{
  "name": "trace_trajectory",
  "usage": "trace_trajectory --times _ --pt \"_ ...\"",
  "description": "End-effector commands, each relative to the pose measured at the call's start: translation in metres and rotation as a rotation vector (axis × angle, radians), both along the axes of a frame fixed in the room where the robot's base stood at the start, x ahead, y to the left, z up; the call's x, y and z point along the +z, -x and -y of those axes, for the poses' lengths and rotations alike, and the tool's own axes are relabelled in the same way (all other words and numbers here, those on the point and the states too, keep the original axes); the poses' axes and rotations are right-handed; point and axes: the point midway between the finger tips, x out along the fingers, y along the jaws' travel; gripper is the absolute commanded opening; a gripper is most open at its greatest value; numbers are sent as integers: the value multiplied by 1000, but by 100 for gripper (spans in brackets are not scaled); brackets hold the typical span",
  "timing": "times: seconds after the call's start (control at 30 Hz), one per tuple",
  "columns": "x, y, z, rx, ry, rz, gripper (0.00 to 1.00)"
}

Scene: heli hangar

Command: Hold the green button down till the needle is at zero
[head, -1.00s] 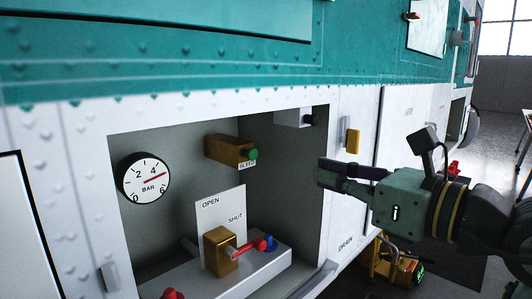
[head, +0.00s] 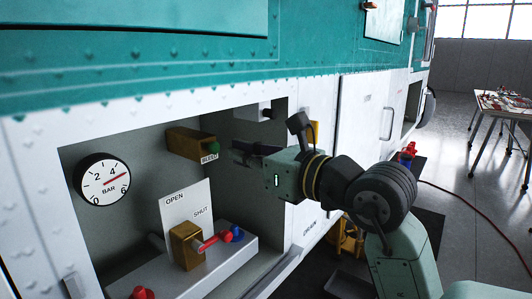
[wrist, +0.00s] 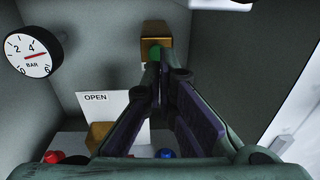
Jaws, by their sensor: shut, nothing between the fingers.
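The green button (head: 213,147) sits on the end of a brass block (head: 186,143) labelled BLEED, inside the recessed bay. It also shows in the wrist view (wrist: 155,52), partly hidden by my fingertips. The round white gauge (head: 102,180), marked 0 to 6 BAR, has its red needle between 4 and 6; it also shows in the wrist view (wrist: 34,53). My gripper (head: 234,151) is shut and empty, its tips just right of the button in the head view. A small gap seems to remain between tips and button.
Below the button are a brass valve block (head: 187,246) with a red lever (head: 211,243), a blue knob (head: 237,233) and an OPEN/SHUT plate (head: 186,207). A red knob (head: 142,293) is at the bay's front. The bay's right wall and door edge are close to my arm.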

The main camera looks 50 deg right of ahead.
Motion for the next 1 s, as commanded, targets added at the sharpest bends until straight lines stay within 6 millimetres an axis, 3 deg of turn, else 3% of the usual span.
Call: trace_trajectory --times 0.23,0.7,1.0 --pt "0 -32 -1 1 -2 0 0" --pt "-2 -38 0 0 -1 0 0" --pt "-2 -63 -2 1 -2 0 0"
